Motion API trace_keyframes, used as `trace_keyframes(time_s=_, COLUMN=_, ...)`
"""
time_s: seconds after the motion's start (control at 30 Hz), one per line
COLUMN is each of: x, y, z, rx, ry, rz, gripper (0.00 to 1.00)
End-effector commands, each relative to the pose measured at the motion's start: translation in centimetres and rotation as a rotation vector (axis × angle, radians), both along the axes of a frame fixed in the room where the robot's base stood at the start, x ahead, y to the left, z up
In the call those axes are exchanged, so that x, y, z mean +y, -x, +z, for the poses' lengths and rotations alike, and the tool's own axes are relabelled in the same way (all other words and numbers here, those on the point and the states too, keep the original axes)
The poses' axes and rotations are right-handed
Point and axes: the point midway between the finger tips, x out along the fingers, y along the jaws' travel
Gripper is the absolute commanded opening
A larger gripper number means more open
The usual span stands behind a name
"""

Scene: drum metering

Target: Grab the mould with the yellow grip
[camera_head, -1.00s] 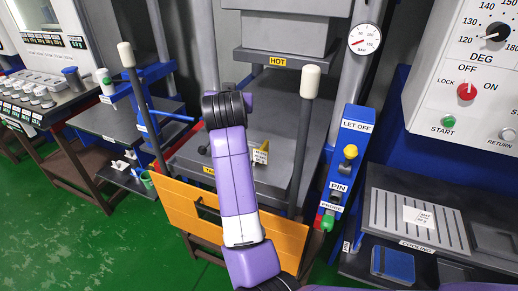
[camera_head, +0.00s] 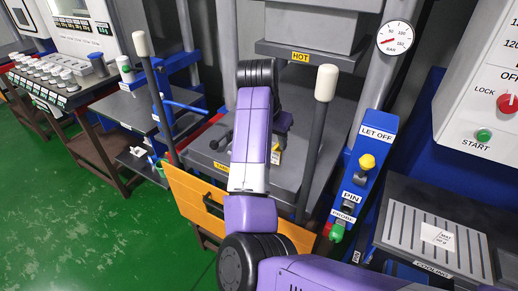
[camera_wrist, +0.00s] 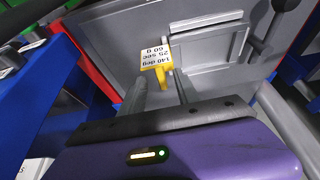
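The yellow grip (camera_wrist: 163,78) shows in the wrist view with a tag reading 140 deg, 25 sec, 60 g. In the head view, my arm hides most of the mould, and only a bit of the yellow grip (camera_head: 276,156) shows.
The hot press plate (camera_head: 300,58) hangs above the bed. Two white-knobbed levers (camera_head: 326,84) (camera_head: 143,45) flank the arm. An orange guard panel (camera_head: 190,197) stands in front. A blue control post (camera_head: 365,165) and the cooling rack (camera_head: 435,235) are at right.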

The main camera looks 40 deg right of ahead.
Motion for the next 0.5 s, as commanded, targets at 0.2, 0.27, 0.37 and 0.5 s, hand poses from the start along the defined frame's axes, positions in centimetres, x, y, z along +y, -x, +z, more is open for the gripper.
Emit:
trace_keyframes(time_s=0.2, x=-1.7, y=-0.6, z=-2.6, rx=0.002, ry=-0.001, rz=-0.001, gripper=0.38)
trace_keyframes(time_s=0.27, x=-2.0, y=-0.7, z=-3.2, rx=0.002, ry=0.0, rz=-0.001, gripper=0.38)
trace_keyframes(time_s=0.37, x=-2.2, y=-0.8, z=-3.8, rx=0.0, ry=0.0, rz=-0.001, gripper=0.38)
trace_keyframes(time_s=0.5, x=-2.3, y=-0.8, z=-4.0, rx=-0.002, ry=0.0, rz=-0.001, gripper=0.38)
